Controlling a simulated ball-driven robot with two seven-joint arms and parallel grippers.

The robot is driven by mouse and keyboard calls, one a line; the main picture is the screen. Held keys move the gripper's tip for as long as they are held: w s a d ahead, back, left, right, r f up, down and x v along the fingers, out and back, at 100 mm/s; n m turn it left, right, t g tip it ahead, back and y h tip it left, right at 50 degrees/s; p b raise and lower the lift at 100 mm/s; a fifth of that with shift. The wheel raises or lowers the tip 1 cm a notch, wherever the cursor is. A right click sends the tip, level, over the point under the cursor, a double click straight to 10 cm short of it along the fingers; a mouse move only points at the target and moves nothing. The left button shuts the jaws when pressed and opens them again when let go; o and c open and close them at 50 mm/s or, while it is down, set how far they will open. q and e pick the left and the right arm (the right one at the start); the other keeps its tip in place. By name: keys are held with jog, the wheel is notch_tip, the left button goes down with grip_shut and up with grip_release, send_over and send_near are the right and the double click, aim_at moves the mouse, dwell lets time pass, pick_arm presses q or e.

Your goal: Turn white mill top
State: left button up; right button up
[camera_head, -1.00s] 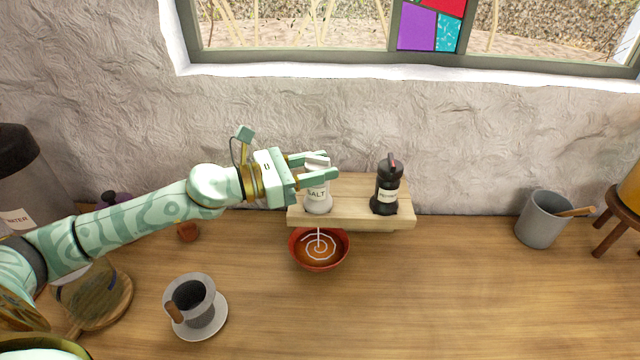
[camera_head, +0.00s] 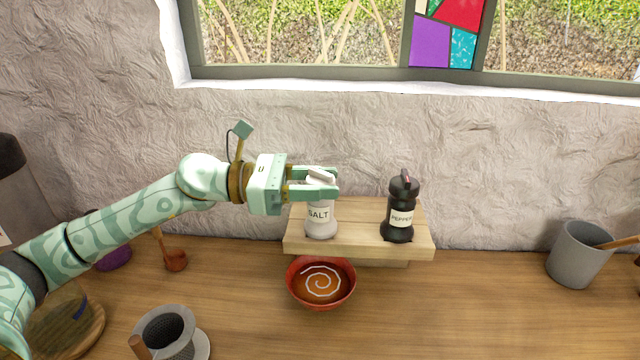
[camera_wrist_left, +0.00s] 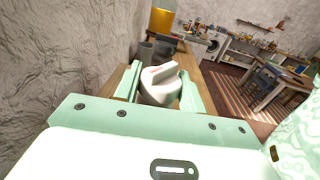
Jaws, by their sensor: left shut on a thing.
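The white mill (camera_head: 320,222), labelled SALT, stands upright on the left of a small wooden shelf (camera_head: 360,243). My left gripper (camera_head: 322,184) comes in from the left and is shut on the mill's white top, one finger on each side. In the left wrist view, the white top (camera_wrist_left: 160,86) with its raised ridge sits between the fingers of my left gripper (camera_wrist_left: 161,92). The ridge lies at a slant there. The fingers partly hide the top in the head view. My right gripper is not in view.
A black pepper mill (camera_head: 399,212) stands to the right on the shelf. A red bowl (camera_head: 320,284) with a white spiral sits below the shelf. A grey cup (camera_head: 170,335) on a saucer is front left, a grey pot (camera_head: 580,255) right. The counter's right middle is clear.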

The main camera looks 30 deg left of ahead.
pick_arm(q)
jog(key=o, duration=1)
jog(key=shift+s+a, duration=0.25)
jog(key=shift+a, duration=0.2)
jog(key=p+v, duration=0.2)
jog(key=v, duration=1.3)
jog(key=shift+s+a, duration=0.1)
jog(key=shift+a, duration=0.05)
